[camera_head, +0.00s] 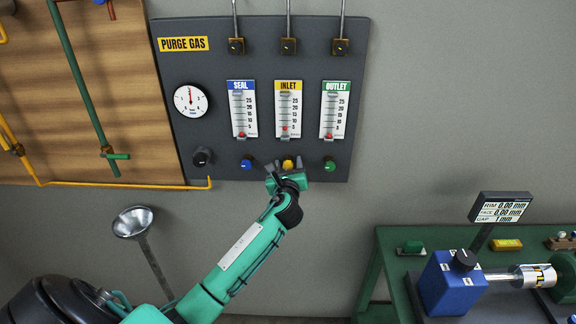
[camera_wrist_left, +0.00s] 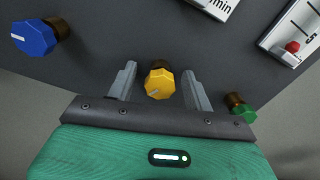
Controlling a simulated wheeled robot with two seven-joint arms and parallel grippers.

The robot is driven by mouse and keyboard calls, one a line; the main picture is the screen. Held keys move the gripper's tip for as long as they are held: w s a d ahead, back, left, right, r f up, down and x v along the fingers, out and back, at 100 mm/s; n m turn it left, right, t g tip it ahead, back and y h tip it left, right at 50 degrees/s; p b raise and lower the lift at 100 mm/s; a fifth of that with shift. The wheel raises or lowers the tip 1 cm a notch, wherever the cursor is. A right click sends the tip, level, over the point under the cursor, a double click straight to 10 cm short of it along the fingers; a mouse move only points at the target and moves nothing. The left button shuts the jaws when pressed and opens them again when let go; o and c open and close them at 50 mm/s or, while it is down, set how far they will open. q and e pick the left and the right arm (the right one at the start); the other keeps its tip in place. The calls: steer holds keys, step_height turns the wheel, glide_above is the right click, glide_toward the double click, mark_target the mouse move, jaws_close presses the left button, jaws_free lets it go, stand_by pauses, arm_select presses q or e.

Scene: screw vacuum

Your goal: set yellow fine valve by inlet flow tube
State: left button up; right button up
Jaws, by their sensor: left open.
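The yellow valve knob (camera_head: 288,163) sits on the dark purge gas panel (camera_head: 230,60), below the inlet flow tube (camera_head: 288,108). The red float in that tube is near the bottom of its scale. My left gripper (camera_head: 286,166) is at the yellow knob. In the left wrist view the yellow knob (camera_wrist_left: 160,84) lies between the two open fingers (camera_wrist_left: 160,88), with a gap on each side. A white mark shows on its face. My right gripper is not in view.
The blue knob (camera_head: 246,162) and green knob (camera_head: 329,163) flank the yellow one closely. A black knob (camera_head: 202,157) is farther left, under the round gauge (camera_head: 190,100). A green bench (camera_head: 400,240) with a blue device (camera_head: 452,283) stands at right.

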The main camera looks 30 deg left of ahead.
arm_select(q)
steer(key=c, duration=1)
steer(key=shift+n, duration=0.4)
steer(key=shift+f+n+b, duration=0.1)
steer(key=shift+n+b, duration=0.2)
steer(key=shift+n, duration=0.7)
steer(key=n, duration=0.2)
steer(key=shift+n+b, duration=0.3)
steer(key=shift+b, duration=0.05)
steer(key=n+b, duration=0.1)
steer(key=n, duration=0.2)
steer(key=shift+n, duration=0.3)
steer(key=shift+n+b, duration=0.35)
steer(key=shift+n, duration=0.85)
